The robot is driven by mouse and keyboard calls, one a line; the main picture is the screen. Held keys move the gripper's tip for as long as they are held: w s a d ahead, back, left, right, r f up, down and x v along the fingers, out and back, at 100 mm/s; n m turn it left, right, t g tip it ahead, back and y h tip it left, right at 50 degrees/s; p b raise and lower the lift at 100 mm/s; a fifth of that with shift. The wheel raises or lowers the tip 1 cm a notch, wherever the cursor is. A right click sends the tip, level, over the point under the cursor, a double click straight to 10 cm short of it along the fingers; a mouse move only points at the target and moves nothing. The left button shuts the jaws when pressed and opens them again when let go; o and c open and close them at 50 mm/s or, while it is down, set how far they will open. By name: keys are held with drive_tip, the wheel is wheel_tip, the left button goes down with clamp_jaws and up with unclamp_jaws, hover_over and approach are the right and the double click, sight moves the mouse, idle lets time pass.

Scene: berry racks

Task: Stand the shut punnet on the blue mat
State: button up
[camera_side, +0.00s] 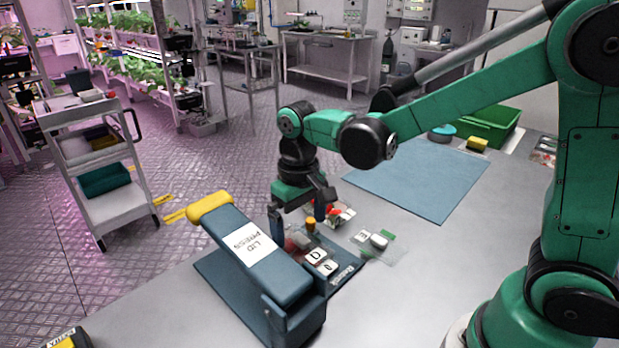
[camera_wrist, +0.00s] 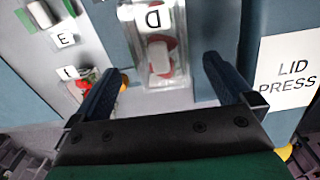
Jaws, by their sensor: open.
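A clear punnet (camera_wrist: 165,72) with a white label "D" and red contents lies in the bed of the blue lid press (camera_side: 240,245). It also shows in the side view (camera_side: 298,243), partly behind a finger; its lid looks on, but the clear plastic makes this hard to tell. My gripper (camera_side: 300,224) is open above the press bed. In the wrist view my gripper (camera_wrist: 165,70) has its fingers apart to either side of the punnet, not visibly touching it. The blue mat (camera_side: 420,180) lies flat and bare at the back of the table.
Clear punnets labelled "E" (camera_side: 377,245) and with red berries (camera_side: 335,214) stand right of the press. The press arm with its yellow handle (camera_side: 209,207) is on the left. A green crate (camera_side: 490,124), yellow block (camera_side: 477,144) and blue round item (camera_side: 441,133) stand beyond the mat.

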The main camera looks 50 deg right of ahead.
sight(300, 237)
drive_tip(key=shift+f, duration=2.4)
drive_tip(key=c, duration=1.4)
drive_tip(key=shift+o, duration=0.2)
drive_tip(key=shift+r, duration=0.15)
